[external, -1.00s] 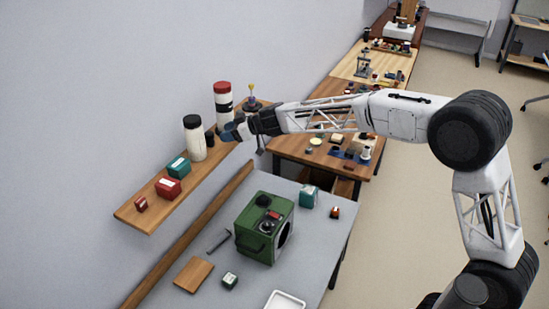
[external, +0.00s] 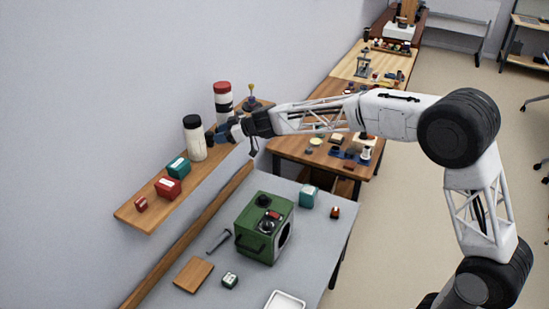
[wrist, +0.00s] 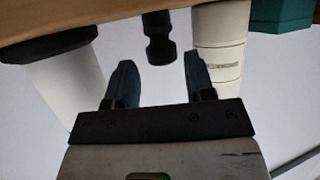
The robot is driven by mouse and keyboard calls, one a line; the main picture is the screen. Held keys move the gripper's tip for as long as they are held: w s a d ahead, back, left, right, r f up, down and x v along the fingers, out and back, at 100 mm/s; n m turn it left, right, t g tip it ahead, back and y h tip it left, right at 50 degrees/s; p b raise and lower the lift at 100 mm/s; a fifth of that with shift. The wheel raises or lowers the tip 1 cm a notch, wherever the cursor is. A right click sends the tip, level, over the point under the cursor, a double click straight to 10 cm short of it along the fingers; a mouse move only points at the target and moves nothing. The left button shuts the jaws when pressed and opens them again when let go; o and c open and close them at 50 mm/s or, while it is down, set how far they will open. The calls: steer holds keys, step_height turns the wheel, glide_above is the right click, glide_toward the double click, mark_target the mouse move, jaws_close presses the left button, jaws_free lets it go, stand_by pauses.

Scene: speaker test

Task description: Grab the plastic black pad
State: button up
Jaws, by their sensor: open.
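A small black knobbed piece (wrist: 158,40) stands on the shelf between two white jars in the wrist view. It is the only small black thing near my gripper; I cannot tell for sure that it is the pad. My gripper (wrist: 156,76) is open, with its blue fingers either side of this piece's line and the piece beyond their tips, apparently untouched. In the external view my gripper (external: 214,135) is at the wooden shelf, beside the black-capped white jar, and the black piece is largely hidden there.
The black-capped jar (external: 194,142) and red-topped jar (external: 222,98) flank my gripper closely. Teal (external: 178,167) and red (external: 168,188) boxes stand on the shelf (external: 140,220). Below, the grey table (external: 325,235) holds a green machine (external: 262,228). Open air lies right of the shelf.

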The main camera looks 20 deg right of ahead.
mark_target(210, 137)
steer(key=shift+x, duration=2.55)
steer(key=c, duration=0.7)
